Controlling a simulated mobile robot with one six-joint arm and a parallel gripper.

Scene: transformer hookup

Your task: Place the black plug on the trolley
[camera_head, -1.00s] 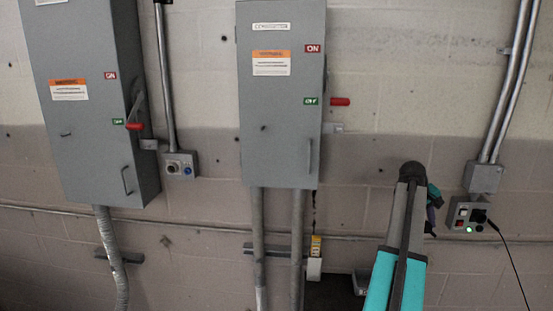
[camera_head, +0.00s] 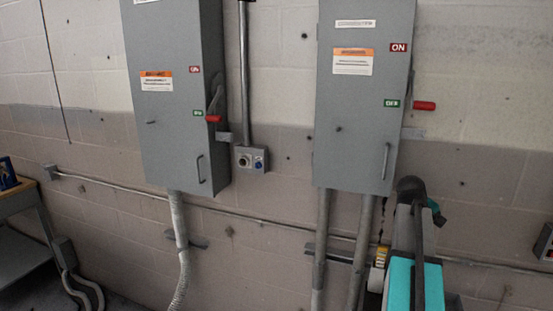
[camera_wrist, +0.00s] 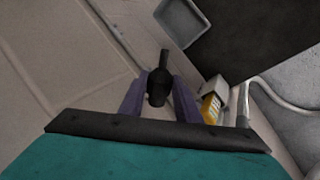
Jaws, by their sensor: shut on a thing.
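My gripper (camera_wrist: 159,92) is in the wrist view, with its two purple fingers shut on the black plug (camera_wrist: 159,75). The plug's narrow end points away from the gripper. In the head view my arm stands at the right and the gripper and plug are not clearly seen behind it. A trolley-like stand (camera_head: 18,205) with a wooden top and a grey lower shelf is cut off by the left edge of the head view. It is far to the left of my arm.
A blue item (camera_head: 8,174) stands on the trolley top. Two grey switch cabinets (camera_head: 172,110) with red handles hang on the wall, with conduits below. A small control box (camera_head: 250,159) is between them. Another box (camera_head: 545,242) is at the right edge. A cable runs near the trolley.

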